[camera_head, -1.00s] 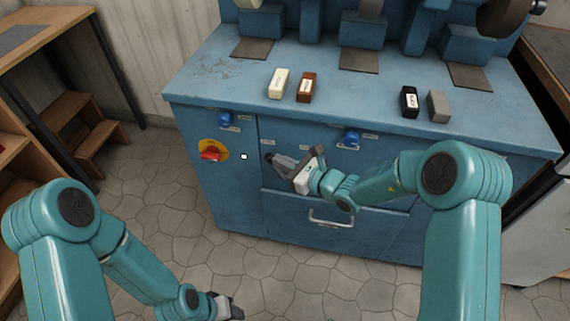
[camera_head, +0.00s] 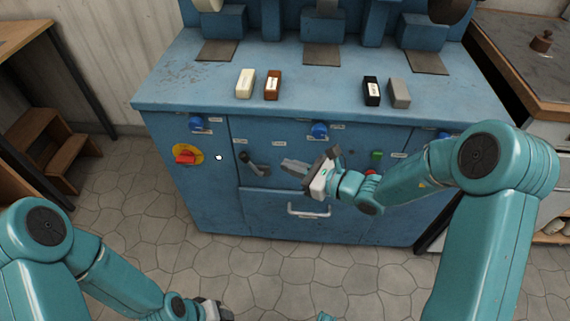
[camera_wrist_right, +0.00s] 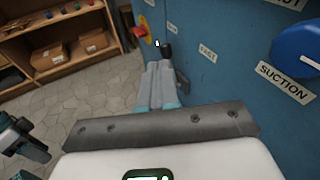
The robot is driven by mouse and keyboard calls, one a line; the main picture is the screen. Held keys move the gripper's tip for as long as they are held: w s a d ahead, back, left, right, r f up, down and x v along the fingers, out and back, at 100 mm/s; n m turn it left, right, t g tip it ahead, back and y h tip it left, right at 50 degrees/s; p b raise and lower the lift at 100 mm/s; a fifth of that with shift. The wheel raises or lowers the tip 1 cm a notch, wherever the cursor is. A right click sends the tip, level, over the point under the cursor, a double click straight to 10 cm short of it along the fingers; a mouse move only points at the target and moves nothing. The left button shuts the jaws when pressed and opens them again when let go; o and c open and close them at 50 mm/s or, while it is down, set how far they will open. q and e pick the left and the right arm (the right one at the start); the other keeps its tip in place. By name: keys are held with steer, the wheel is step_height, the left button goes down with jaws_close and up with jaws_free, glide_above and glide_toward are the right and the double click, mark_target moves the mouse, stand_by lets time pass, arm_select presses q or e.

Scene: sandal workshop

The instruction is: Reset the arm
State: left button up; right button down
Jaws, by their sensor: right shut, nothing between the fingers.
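My right gripper (camera_head: 292,166) is in front of the blue machine cabinet (camera_head: 215,222) in the head view. Its fingers are shut with nothing between them and point left toward a dark lever (camera_head: 255,165) on the cabinet front. In the right wrist view its closed fingers (camera_wrist_right: 157,75) reach toward the dark knob of the lever (camera_wrist_right: 166,50). I cannot tell whether they touch it; in the head view there is a gap. My left gripper (camera_head: 215,310) is low at the bottom edge of the head view, partly cut off, and its fingers are hard to make out.
A red switch on a yellow disc (camera_head: 186,155) is left of the lever. Blue knobs, one marked suction (camera_wrist_right: 305,55), sit along the front. A drawer handle (camera_head: 309,210) is below. Several small blocks (camera_head: 272,86) stand on top. Wooden steps (camera_head: 50,145) are at left.

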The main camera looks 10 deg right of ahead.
steer(key=shift+d, duration=0.1)
stand_by(0.3)
steer(key=s+f+n+g+h, duration=0.7)
steer(key=s+f+n+g, duration=0.4)
steer(key=s+f+n, duration=1.4)
step_height(320, 180, up, 16)
steer(key=m+p, duration=0.1)
steer(key=p, duration=1.3)
steer(key=shift+s+a+r+p, duration=0.15)
steer(key=shift+s+a+p, duration=0.15)
steer(key=shift+a+p, duration=0.1)
